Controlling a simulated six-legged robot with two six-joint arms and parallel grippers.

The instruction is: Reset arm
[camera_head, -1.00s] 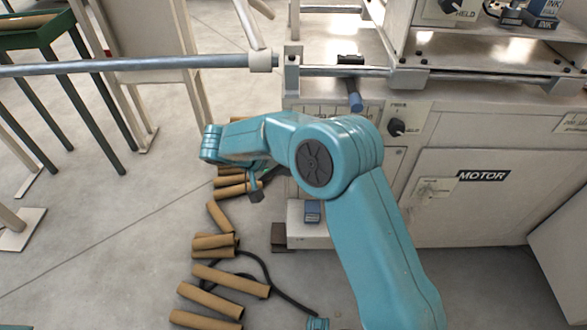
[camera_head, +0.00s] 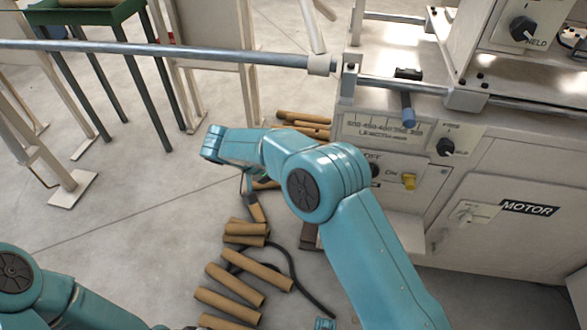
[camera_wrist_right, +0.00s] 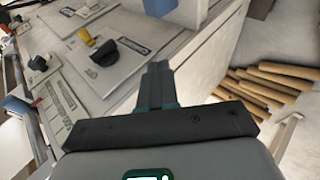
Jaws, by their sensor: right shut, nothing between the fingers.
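My right arm reaches up from the bottom right in the head view and bends left at the elbow. My right gripper (camera_head: 249,186) hangs below its wrist, small and partly hidden by the arm. In the right wrist view the right gripper (camera_wrist_right: 157,72) is shut and empty, its fingers together beside the machine's control panel (camera_wrist_right: 110,62). My left arm (camera_head: 45,290) shows at the bottom left; its gripper is outside the picture.
The winder machine (camera_head: 470,180) stands on the right, with a yellow knob (camera_head: 409,181) on its front. A long metal bar (camera_head: 180,51) crosses the top. Several cardboard tubes (camera_head: 235,283) lie on the floor. A green table (camera_head: 85,16) stands at the back left.

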